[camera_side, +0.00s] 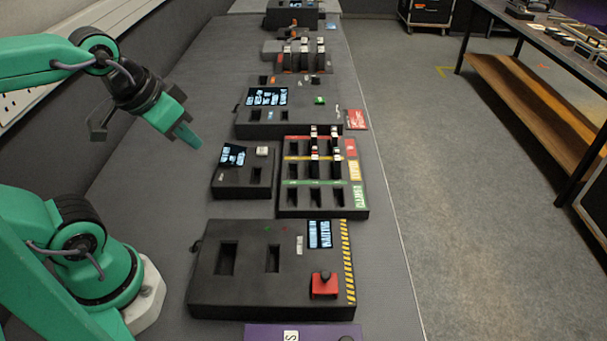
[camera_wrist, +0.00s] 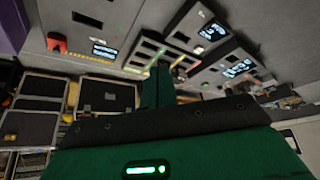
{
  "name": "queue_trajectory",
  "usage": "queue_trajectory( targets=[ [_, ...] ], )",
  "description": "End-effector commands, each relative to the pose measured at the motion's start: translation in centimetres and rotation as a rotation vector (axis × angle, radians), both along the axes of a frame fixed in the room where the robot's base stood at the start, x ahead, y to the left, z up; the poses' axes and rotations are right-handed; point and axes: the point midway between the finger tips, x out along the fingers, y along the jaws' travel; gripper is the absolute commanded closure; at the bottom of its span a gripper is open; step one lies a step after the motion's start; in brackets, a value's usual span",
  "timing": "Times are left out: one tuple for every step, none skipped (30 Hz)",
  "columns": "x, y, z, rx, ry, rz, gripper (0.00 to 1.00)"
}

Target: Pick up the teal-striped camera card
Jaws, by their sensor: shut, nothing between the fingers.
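My gripper (camera_side: 188,137) is shut and empty, in the air to the left of the black boxes in the side view. Its green fingers (camera_wrist: 158,86) are together in the wrist view. Several dark upright cards (camera_side: 314,152) with pale tops stand in the back slots of a black rack (camera_side: 286,201) with red, yellow and green rows. The rack's front slots look empty. More upright cards (camera_side: 304,55) stand in a unit farther back. I cannot make out a teal stripe on any card.
A small black box (camera_side: 229,190) with a screen stands left of the rack. A larger box (camera_side: 210,293) with two slots and a red button (camera_side: 324,285) is in front. Another screen box (camera_side: 325,128) is behind. The grey table (camera_side: 160,200) is bare on the left.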

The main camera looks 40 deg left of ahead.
Motion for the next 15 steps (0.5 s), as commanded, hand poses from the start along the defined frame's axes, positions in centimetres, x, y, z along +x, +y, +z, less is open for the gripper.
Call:
queue_trajectory(
  targets=[
    [0.0, 0.0, 0.0, 0.0, 0.0, 0.0, 1.0],
    [0.0, 0.0, 0.0, 0.0, 0.0, 0.0, 1.0],
    [0.0, 0.0, 0.0, 0.0, 0.0, 0.0, 1.0],
    [0.0, 0.0, 0.0, 0.0, 0.0, 0.0, 1.0],
    [0.0, 0.0, 0.0, 0.0, 0.0, 0.0, 1.0],
    [0.0, 0.0, 0.0, 0.0, 0.0, 0.0, 1.0],
    [0.0, 0.0, 0.0, 0.0, 0.0, 0.0, 1.0],
    [0.0, 0.0, 0.0, 0.0, 0.0, 0.0, 1.0],
    [0.0, 0.0, 0.0, 0.0, 0.0, 0.0, 1.0],
    [0.0, 0.0, 0.0, 0.0, 0.0, 0.0, 1.0],
    [0.0, 0.0, 0.0, 0.0, 0.0, 0.0, 1.0],
    [0.0, 0.0, 0.0, 0.0, 0.0, 0.0, 1.0],
    [0.0, 0.0, 0.0, 0.0, 0.0, 0.0, 1.0],
    [0.0, 0.0, 0.0, 0.0, 0.0, 0.0, 1.0],
    [0.0, 0.0, 0.0, 0.0, 0.0, 0.0, 0.92]
  ],
)
